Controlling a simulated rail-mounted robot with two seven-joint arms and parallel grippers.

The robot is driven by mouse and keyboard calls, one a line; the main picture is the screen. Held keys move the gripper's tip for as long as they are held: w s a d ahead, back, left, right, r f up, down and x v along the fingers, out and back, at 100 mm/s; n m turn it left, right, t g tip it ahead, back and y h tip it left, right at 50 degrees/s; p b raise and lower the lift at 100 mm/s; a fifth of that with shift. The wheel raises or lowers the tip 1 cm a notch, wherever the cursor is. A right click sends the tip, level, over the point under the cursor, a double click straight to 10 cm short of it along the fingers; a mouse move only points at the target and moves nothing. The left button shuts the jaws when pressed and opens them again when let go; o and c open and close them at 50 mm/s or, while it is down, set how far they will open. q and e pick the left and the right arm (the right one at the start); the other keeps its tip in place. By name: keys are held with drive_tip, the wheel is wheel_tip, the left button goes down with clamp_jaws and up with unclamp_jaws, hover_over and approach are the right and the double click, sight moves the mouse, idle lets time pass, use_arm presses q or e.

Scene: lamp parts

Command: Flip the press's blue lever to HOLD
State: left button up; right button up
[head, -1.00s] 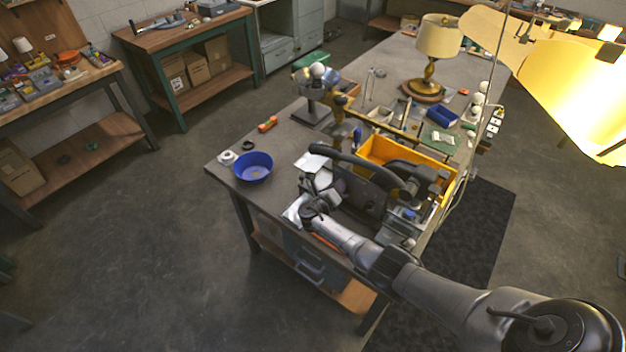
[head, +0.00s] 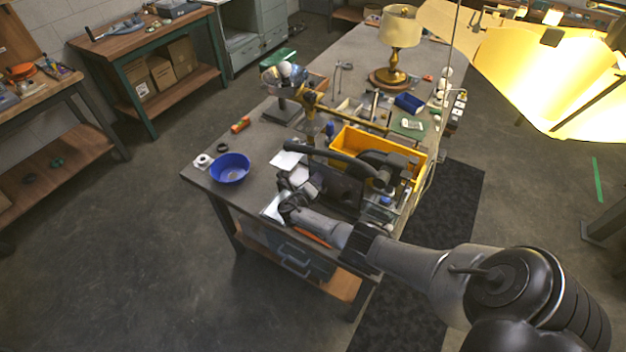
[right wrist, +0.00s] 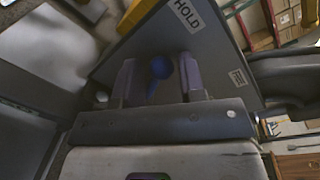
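In the right wrist view, the blue lever (right wrist: 160,68) has a round knob and stands in front of a grey panel of the press (right wrist: 150,38). A white HOLD label (right wrist: 187,14) is above and to the right of the lever. A second, smaller label (right wrist: 240,78), too small to read, is lower right. My right gripper (right wrist: 160,78) is open, one finger on each side of the lever, with visible gaps. In the head view, the dark press (head: 335,180) is at the bench's near edge with my right gripper (head: 290,202) at its left side. My left gripper is out of view.
A blue bowl (head: 230,169) and a white roll (head: 203,161) are left of the press. A yellow bin (head: 352,143) stands behind it. A brass lamp (head: 397,45) is farther back. The floor left of the bench is clear.

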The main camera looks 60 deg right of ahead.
drive_tip(key=shift+o, duration=1.4)
drive_tip(key=shift+w, duration=0.15)
drive_tip(key=shift+a, duration=0.1)
drive_tip(key=a+r+p, duration=0.1)
drive_tip(key=a+p, duration=0.1)
drive_tip(key=a, duration=1.1)
drive_tip(key=shift+s+a+r+p, duration=0.15)
drive_tip(key=shift+s+a+p, duration=0.2)
drive_tip(key=shift+s, duration=0.1)
